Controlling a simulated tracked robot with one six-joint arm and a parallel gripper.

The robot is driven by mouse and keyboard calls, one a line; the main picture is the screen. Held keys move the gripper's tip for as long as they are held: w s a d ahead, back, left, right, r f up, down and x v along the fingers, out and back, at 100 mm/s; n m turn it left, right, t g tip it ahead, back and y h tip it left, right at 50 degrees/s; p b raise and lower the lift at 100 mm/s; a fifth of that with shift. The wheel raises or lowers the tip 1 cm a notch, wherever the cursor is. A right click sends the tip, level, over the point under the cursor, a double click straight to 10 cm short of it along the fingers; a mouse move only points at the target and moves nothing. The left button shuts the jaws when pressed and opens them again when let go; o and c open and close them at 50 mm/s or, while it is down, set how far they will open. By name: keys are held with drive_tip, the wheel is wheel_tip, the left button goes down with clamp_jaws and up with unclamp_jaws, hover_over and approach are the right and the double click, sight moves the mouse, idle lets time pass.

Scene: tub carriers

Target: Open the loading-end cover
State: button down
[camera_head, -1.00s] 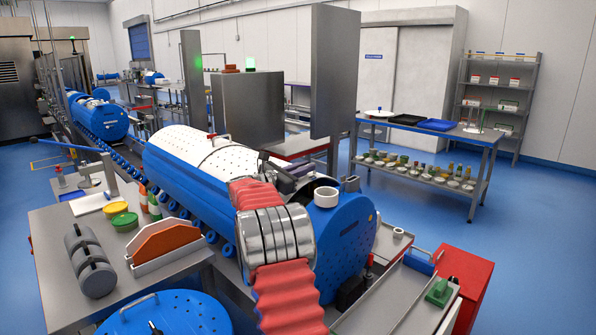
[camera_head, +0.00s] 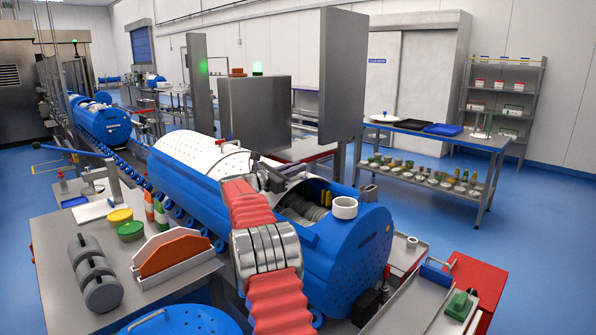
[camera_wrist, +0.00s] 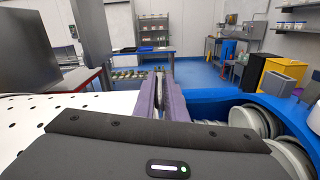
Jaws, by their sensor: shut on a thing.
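The blue tub carrier (camera_head: 185,192) lies lengthwise in the head view, with a white perforated cover (camera_head: 190,150) over its far part. Its near end is partly open, and grey round discs (camera_head: 308,206) show inside. In the wrist view the white cover (camera_wrist: 25,112) is at the left and the open tub with discs (camera_wrist: 285,150) is at the right. My gripper (camera_head: 292,169) is at the cover's edge, beside the opening. Its purple fingers (camera_wrist: 162,85) are shut on what seems to be the loading-end cover's handle, mostly hidden between them.
A white ring (camera_head: 344,207) sits on top of the tub's near end. Tall grey panels (camera_head: 341,75) stand behind the carrier. A side table (camera_head: 60,225) with grey rollers and an orange-and-white holder is at the left. A red box (camera_head: 478,275) is at the right.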

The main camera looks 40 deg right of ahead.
drive_tip(key=shift+w+d, duration=0.15)
drive_tip(key=shift+w, duration=2.3)
drive_tip(key=c, duration=1.8)
unclamp_jaws()
drive_tip(key=shift+w, duration=0.15)
drive_tip(key=shift+c, duration=0.2)
drive_tip(key=shift+a, duration=0.2)
drive_tip(key=a, duration=1.3)
drive_tip(key=shift+a, duration=0.3)
